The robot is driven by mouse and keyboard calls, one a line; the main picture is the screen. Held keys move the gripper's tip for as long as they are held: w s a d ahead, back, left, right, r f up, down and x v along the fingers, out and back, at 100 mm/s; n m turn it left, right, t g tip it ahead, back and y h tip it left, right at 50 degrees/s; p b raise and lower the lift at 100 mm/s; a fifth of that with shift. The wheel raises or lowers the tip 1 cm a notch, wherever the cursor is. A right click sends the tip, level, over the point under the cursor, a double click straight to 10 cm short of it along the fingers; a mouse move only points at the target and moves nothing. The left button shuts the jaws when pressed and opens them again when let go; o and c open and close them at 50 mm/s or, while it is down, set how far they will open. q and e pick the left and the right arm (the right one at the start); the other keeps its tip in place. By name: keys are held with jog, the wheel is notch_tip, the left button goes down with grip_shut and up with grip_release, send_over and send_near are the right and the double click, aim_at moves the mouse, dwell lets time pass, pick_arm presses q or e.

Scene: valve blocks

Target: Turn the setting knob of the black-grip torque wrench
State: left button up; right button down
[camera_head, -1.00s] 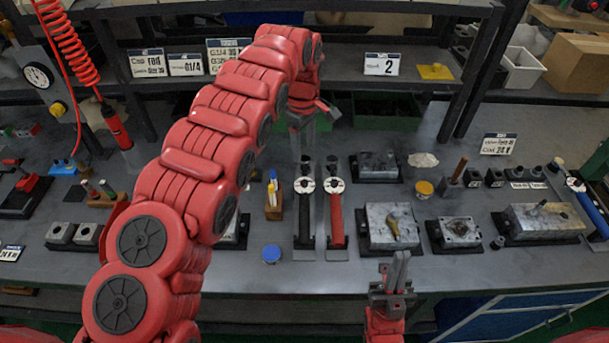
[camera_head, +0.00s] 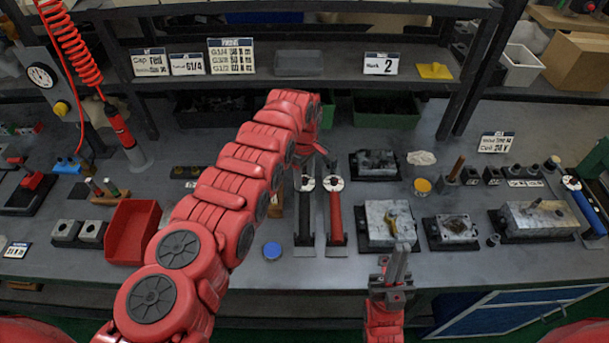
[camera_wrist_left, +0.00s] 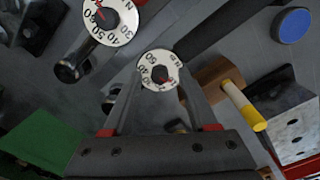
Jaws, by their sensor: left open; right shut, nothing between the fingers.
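The black-grip torque wrench (camera_head: 305,222) lies lengthwise on the bench, left of the red-grip torque wrench (camera_head: 337,218). Its white dial (camera_head: 304,184) also shows in the left wrist view (camera_wrist_left: 158,68), between the fingertips as seen there. A dark knob-like end (camera_wrist_left: 178,127) shows lower between the fingers, partly hidden by the gripper body. My left gripper (camera_head: 312,166) is open above the dial end of the black-grip wrench; its fingers (camera_wrist_left: 160,88) look apart and empty. I cannot tell whether they touch the wrench. My right gripper (camera_head: 400,262) is shut and empty at the bench's front edge.
A blue round lid (camera_head: 272,251) lies left of the wrenches. A red bin (camera_head: 133,232) stands further left. Valve blocks (camera_head: 393,222) stand close on the right. A wooden holder with a yellow marker (camera_wrist_left: 243,105) is beside the left gripper. A shelf (camera_head: 270,90) spans the back.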

pick_arm(q)
grip_shut()
jog(key=shift+m, duration=0.4)
jog(key=m+b, duration=0.1)
jog(key=m, duration=0.1)
jog(key=m+b, duration=0.2)
jog(key=shift+f+m, duration=0.2)
jog(key=shift+m, duration=0.2)
jog(key=m+b, duration=0.4)
jog(key=shift+w+m, duration=0.1)
jog(key=shift+m, duration=0.2)
jog(key=m+b, duration=0.2)
jog(key=shift+m, duration=0.3)
jog(key=m+b, duration=0.1)
jog(key=m, duration=0.1)
jog(key=shift+r+m, duration=0.15)
jog(key=shift+m, duration=0.25)
jog(key=shift+m+b, duration=0.3)
jog(key=shift+m, duration=1.7)
